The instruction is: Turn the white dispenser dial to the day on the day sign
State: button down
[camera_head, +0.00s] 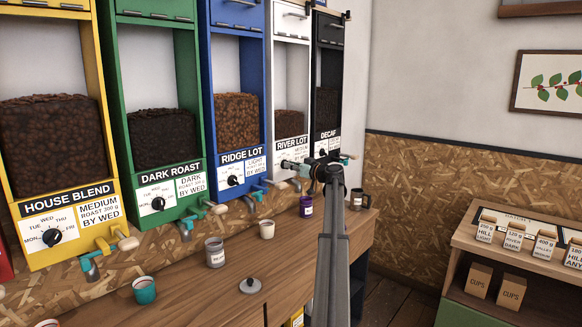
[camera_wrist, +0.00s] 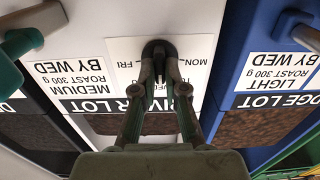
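The white dispenser (camera_head: 290,85), labelled RIVER LOT, stands between the blue and black ones. Its dark dial (camera_wrist: 159,48) shows upside down in the wrist view, on a white day plate (camera_wrist: 120,48). MON and FRI are readable on the plate; the other days are partly hidden by the fingers. My gripper (camera_wrist: 160,62) has its two fingertips on either side of the dial knob, apparently closed on it. In the head view my gripper (camera_head: 298,164) covers most of this dial. The dial's pointing direction is hard to tell. I cannot make out a day sign.
Yellow (camera_head: 62,190), green (camera_head: 160,140), blue (camera_head: 238,100) and black (camera_head: 328,80) dispensers line the wall, with spouts below. Cups and jars, including a grey jar (camera_head: 215,253) and a purple jar (camera_head: 306,206), stand on the wooden counter (camera_head: 200,295). A shelf (camera_head: 470,240) stands right.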

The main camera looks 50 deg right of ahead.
jog(key=shift+f, duration=0.1)
dwell(0.3)
jog(key=m+b, duration=0.2)
jog(key=m, duration=0.6)
jog(key=m+b, duration=0.1)
jog(key=m, duration=0.6)
jog(key=shift+d+m+b, duration=0.2)
jog(key=shift+m+b, duration=0.2)
dwell(0.4)
jog(key=c, duration=1.2)
grip_release()
jog(key=shift+s, duration=0.1)
